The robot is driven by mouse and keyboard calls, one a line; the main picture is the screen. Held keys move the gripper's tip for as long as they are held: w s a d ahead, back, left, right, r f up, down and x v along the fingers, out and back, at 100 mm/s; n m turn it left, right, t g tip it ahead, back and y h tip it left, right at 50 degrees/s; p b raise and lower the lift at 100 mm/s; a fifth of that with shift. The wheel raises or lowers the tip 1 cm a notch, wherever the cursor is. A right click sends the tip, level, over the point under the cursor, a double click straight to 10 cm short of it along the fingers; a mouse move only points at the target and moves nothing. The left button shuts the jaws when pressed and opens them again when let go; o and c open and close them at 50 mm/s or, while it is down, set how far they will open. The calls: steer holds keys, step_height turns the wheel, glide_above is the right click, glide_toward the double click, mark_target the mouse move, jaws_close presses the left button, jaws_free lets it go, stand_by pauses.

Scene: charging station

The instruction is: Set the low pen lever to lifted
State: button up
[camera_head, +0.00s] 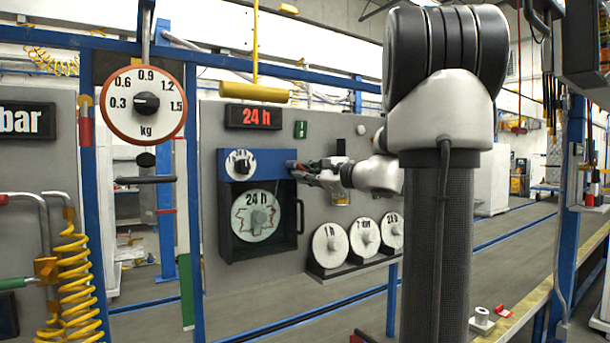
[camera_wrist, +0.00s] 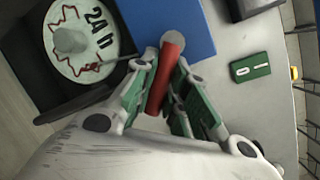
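The pen lever is a red cylindrical handle (camera_wrist: 166,75) on a grey round pivot at the side of the blue housing (camera_wrist: 140,20). In the wrist view it slants down and slightly left from the pivot. My gripper (camera_wrist: 166,68) has its green-padded fingers on either side of the handle, with narrow gaps visible, so it looks open around it. In the head view my gripper (camera_head: 308,174) is at the right edge of the blue chart recorder (camera_head: 273,158), and the lever is mostly hidden. The recorder holds a white "24 h" chart disc (camera_head: 256,215).
Spare chart discs (camera_head: 331,245) stand on a shelf right of the recorder. A black door handle (camera_head: 300,216) sticks out below my gripper. A green 0/I switch (camera_wrist: 250,67) is on the grey panel. A kg dial (camera_head: 143,104) hangs at left.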

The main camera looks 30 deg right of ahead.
jaws_close()
steer(key=shift+r, duration=0.1)
steer(key=n, duration=0.2)
steer(key=r+n+g, duration=0.1)
steer(key=shift+d+n+h, duration=0.3)
steer(key=shift+d+r+n+g+h, duration=0.1)
steer(key=shift+r+n+g+h, duration=0.15)
steer(key=shift+n, duration=0.6)
steer(key=shift+d+r+n+g+h, duration=0.15)
steer(key=shift+r+n+h, duration=0.2)
steer(key=shift+n, duration=0.5)
steer(key=shift+a, duration=0.1)
steer(key=o, duration=0.7)
jaws_free()
steer(key=shift+o, duration=0.2)
steer(key=v, duration=1.2)
